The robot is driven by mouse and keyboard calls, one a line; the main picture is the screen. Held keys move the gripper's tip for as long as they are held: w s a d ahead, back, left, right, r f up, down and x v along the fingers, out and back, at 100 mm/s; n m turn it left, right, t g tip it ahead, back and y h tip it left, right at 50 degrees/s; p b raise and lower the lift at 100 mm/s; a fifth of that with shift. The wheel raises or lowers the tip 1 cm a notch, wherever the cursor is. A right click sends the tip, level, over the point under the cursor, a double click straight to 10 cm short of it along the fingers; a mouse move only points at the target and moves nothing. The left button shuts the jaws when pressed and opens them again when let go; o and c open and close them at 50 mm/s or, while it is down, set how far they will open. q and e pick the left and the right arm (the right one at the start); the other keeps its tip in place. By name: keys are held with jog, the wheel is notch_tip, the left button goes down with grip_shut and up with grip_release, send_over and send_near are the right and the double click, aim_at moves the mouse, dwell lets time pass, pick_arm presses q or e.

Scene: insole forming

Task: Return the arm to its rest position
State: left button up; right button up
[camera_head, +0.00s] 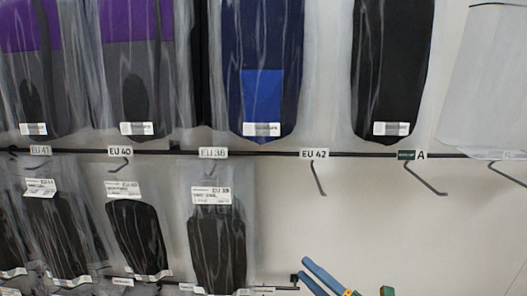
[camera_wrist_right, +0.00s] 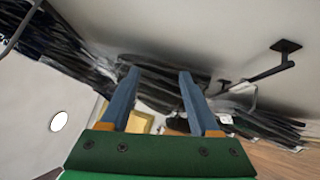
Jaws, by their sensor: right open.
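My right gripper (camera_head: 325,280) shows at the bottom edge of the head view, its blue fingers apart with nothing seen between them. In the right wrist view the same gripper (camera_wrist_right: 157,85) has two blue fingers spread on a green body. The fingers are empty, with dark hanging packs behind them. My left gripper is not in view.
Bagged insoles hang in an upper row, such as the blue one (camera_head: 262,50). Dark bagged insoles (camera_head: 215,235) hang below at left. A dark rail (camera_head: 250,153) carries size labels. Bare hooks (camera_head: 318,180) stick out at EU 42 and further right. The wall (camera_head: 400,235) below them is clear.

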jog(key=s+d+f+m+h+p, duration=0.1)
jog(key=d+f+m+h, duration=0.35)
jog(key=f+m, duration=0.35)
jog(key=s+d+f+m+h+p, duration=0.1)
jog(key=d+f+m+h, duration=0.2)
jog(key=f+m+h, duration=0.55)
jog(key=s+d+f+m+g+p, duration=0.25)
jog(key=s+f+m+g, duration=0.2)
jog(key=s+f, duration=0.85)
jog(key=s+f+m+g, duration=0.2)
jog(key=s+f+g, duration=0.2)
jog(key=s, duration=0.8)
jog(key=s+a+f+m+g+h, duration=0.1)
jog(key=s+f+m+g, duration=0.2)
jog(key=s, duration=0.9)
notch_tip(320, 180, down, 4)
jog(key=shift+s+a+r+g+p, duration=0.15)
jog(key=shift+g+p, duration=0.3)
jog(key=shift+g, duration=0.7)
